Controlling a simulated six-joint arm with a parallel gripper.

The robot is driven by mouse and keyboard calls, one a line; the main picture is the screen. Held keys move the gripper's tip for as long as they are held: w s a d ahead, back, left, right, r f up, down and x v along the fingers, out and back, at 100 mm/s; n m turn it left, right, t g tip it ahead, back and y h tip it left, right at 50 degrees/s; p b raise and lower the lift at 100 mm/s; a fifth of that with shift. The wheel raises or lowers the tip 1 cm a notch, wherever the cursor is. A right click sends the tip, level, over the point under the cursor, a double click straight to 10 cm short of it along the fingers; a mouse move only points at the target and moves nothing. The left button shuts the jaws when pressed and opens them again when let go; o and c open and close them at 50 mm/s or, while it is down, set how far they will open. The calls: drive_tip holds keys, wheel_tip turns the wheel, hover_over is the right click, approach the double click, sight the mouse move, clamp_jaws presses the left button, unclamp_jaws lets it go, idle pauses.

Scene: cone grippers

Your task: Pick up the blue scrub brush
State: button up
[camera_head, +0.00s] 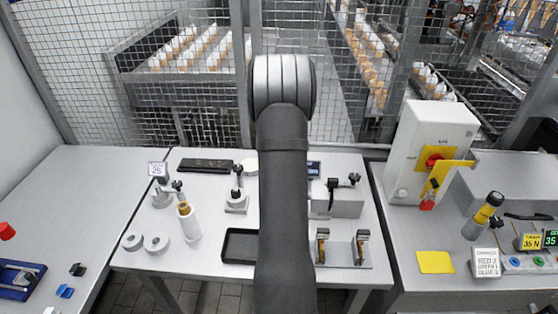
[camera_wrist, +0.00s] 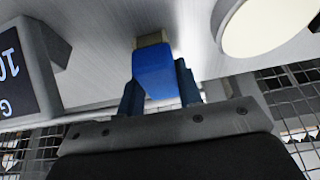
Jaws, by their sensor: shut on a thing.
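The blue scrub brush (camera_wrist: 155,76) shows in the middle of the wrist view as a blue block with short tan bristles (camera_wrist: 152,41) at its far end. My gripper (camera_wrist: 158,86) is shut on it, with one dark blue finger on each side of the block. The bristle end points toward the pale tabletop; I cannot tell whether it touches. In the head view my arm hides both the gripper and the brush.
A round cream disc (camera_wrist: 265,20) and a dark display box (camera_wrist: 22,75) flank the brush. A wire mesh fence (camera_head: 200,110) stands behind.

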wheel_tip(320, 180, up, 10)
idle(0.5)
